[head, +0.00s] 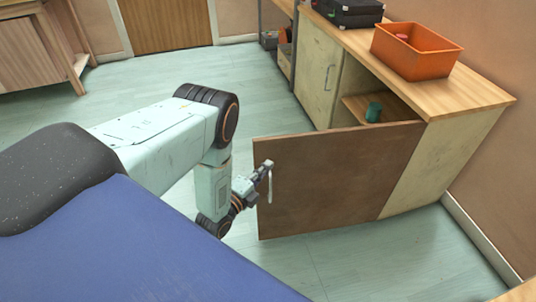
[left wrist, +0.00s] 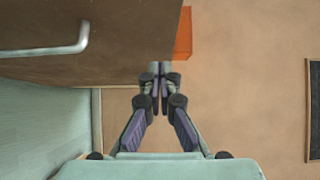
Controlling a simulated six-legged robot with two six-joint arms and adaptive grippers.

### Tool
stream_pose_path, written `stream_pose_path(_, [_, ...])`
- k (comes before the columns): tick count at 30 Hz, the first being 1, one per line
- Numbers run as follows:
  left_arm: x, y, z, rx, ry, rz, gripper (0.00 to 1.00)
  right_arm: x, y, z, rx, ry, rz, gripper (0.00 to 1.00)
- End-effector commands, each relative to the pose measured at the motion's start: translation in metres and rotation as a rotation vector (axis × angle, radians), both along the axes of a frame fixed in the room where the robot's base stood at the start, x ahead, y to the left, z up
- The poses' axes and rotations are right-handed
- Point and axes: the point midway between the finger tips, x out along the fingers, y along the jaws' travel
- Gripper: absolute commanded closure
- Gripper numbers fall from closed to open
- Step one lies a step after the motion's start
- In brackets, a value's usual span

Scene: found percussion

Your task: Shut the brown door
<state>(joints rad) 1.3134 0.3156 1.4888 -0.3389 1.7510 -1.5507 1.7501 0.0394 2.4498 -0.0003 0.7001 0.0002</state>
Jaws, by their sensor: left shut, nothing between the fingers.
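The brown door (head: 325,180) of the low cabinet stands wide open, swung out into the room, with its free edge towards my left arm. Its pale bar handle (head: 270,187) is near that free edge. My left gripper (head: 266,167) is shut and empty, close to the handle and the free edge. In the left wrist view the door (left wrist: 100,68) fills the upper left, with the handle (left wrist: 58,49) left of the fingertips (left wrist: 160,72). The fingertips overlap the door's edge there; I cannot tell whether they touch it. My right gripper is not in view.
The cabinet's wooden top (head: 455,92) holds an orange bin (head: 415,56) and a black case (head: 347,12). A green cup (head: 374,112) stands on a shelf inside the open compartment. A pale door (head: 318,72) beside it is closed. Floor left of the cabinet is clear.

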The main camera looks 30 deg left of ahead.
Motion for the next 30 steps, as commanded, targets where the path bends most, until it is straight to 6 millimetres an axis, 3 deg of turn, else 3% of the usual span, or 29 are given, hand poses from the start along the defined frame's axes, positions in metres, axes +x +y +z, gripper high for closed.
stream_pose_path(5, [0.034, 0.0, -0.001, 0.0, -0.004, 0.0, 1.0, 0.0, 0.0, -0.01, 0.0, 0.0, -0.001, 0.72])
stream_pose_path(12, [0.056, 0.024, -0.001, 0.0, -0.002, 0.002, 1.0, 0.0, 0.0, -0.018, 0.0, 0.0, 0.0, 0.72])
stream_pose_path(30, [0.061, 0.031, 0.0, -0.001, 0.0, 0.001, 1.0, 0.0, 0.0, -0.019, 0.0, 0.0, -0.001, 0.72])
